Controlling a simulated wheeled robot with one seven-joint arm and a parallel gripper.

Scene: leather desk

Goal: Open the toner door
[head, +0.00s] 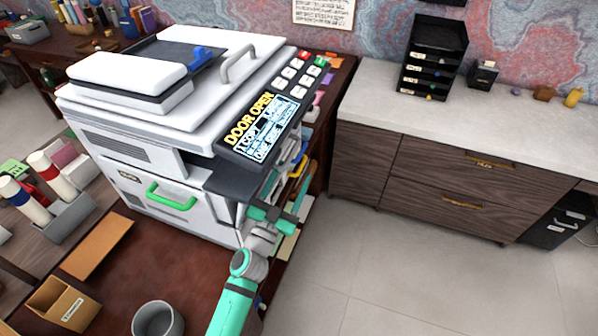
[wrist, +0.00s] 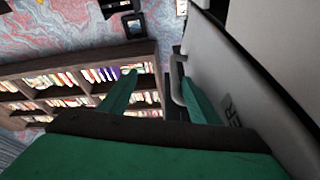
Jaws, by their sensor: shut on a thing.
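The white copier (head: 165,120) stands on the brown leather desk. Its tilted panel (head: 262,128) shows "DOOR OPEN" in yellow letters. My gripper (head: 280,208) is at the copier's right side, low beside the body. In the wrist view, the pale toner door (wrist: 215,75) fills the right side, with only the letters "ER" readable. Its grey bar handle (wrist: 177,82) lies at the right finger of my gripper (wrist: 160,77), which is shut on it; the exact contact is partly hidden. The door's hinge and full opening cannot be seen.
A green-handled drawer (head: 170,197) is on the copier's front. A grey cup (head: 158,318) and a cardboard box (head: 62,303) stand on the desk. The tiled floor (head: 400,270) at right is clear.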

